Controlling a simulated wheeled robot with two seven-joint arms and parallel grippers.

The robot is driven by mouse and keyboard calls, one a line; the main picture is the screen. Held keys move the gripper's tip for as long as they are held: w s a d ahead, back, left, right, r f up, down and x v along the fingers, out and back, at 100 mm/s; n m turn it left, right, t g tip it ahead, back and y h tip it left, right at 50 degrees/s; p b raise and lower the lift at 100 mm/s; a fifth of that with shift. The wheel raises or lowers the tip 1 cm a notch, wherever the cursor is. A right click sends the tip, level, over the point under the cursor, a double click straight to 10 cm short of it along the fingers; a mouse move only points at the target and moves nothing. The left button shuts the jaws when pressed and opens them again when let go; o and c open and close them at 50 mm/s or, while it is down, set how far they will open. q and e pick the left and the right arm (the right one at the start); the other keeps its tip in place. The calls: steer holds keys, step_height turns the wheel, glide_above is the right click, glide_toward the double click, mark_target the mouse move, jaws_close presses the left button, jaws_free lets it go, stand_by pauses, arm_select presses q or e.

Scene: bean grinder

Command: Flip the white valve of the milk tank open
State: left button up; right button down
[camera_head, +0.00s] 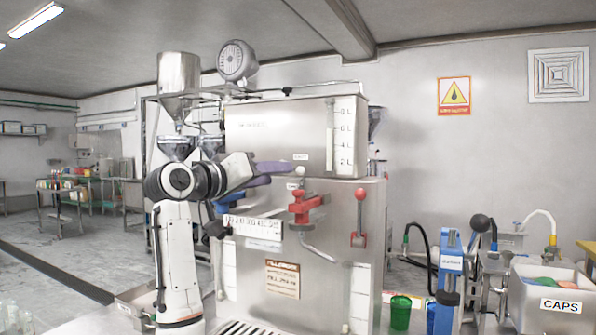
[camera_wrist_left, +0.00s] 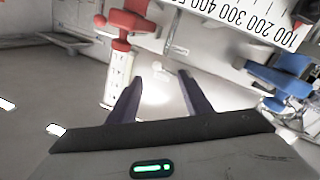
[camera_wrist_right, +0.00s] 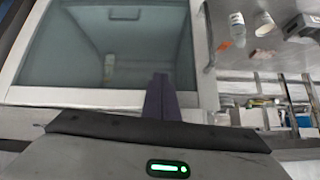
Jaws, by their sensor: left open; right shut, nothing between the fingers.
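The milk tank is likely the steel tank (camera_head: 275,135) with the litre gauge, in the middle of the head view. A small white valve knob (camera_head: 300,171) shows on its lower front, just right of my left gripper (camera_head: 286,168).
A red valve (camera_head: 305,205) with a bent spout stands just below the left gripper. A red lever (camera_head: 360,220) is right of it. A blue valve (camera_wrist_left: 285,78) shows in the left wrist view. A green cup (camera_head: 400,312) and a caps bin (camera_head: 530,312) stand at the right.

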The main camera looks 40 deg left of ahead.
mark_target(297, 172)
arm_select(q)
steer(key=w, duration=0.2)
steer(key=w+p, duration=0.1)
steer(key=w, duration=0.2)
steer(key=w+a, duration=0.1)
steer(key=w, duration=0.1)
steer(key=shift+w, duration=0.3)
